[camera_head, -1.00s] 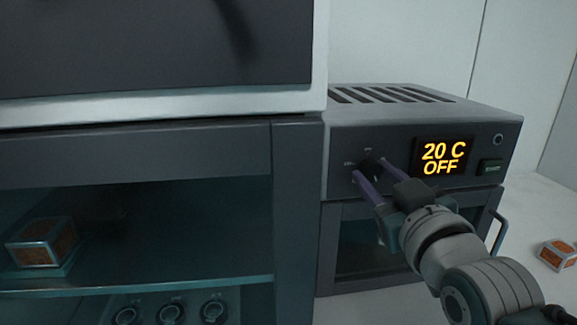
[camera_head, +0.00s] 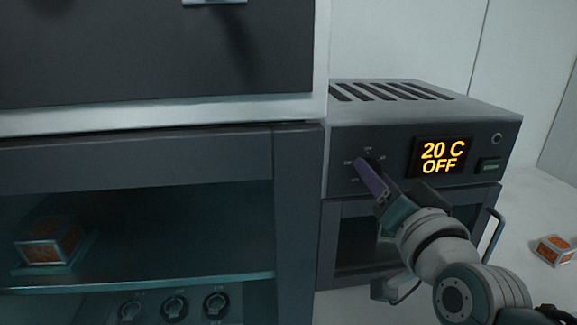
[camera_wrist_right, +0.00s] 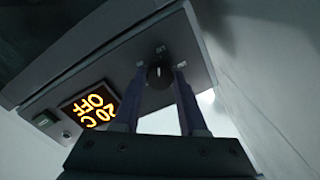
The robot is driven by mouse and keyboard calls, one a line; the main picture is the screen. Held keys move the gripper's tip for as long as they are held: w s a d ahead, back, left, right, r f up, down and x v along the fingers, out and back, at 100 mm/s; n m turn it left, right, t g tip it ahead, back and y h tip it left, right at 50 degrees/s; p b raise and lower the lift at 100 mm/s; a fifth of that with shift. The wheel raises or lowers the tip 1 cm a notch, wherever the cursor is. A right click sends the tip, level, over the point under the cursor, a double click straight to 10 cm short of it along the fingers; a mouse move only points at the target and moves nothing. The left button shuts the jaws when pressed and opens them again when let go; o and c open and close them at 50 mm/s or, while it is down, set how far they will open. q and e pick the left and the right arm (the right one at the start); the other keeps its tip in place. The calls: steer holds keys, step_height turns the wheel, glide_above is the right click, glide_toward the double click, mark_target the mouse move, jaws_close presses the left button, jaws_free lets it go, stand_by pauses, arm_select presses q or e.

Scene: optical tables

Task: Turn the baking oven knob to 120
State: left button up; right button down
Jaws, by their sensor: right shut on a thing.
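The baking oven (camera_head: 435,105) is a grey box with top vents on the right in the head view. Its display (camera_head: 441,156) reads "20 C OFF" in orange. The dark knob sits on the front panel left of the display, mostly hidden by my right gripper (camera_head: 366,166) in the head view. In the right wrist view the knob (camera_wrist_right: 159,75) shows between the two purple fingers of my right gripper (camera_wrist_right: 159,82), which is shut on it. The small marks around the knob are too small to read. My left gripper is not in view.
A dark glass-fronted cabinet (camera_head: 298,220) stands just left of the oven, with an orange-sided box (camera_head: 50,241) inside. Another such box (camera_head: 555,250) lies on the white surface at right. A green button (camera_head: 488,166) is right of the display.

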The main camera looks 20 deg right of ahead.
steer(key=shift+m, duration=0.6)
steer(key=shift+c, duration=2.2)
jaws_free()
steer(key=shift+s, duration=0.1)
steer(key=v, duration=0.9)
steer(key=shift+s, duration=0.4)
steer(key=shift+a, duration=0.1)
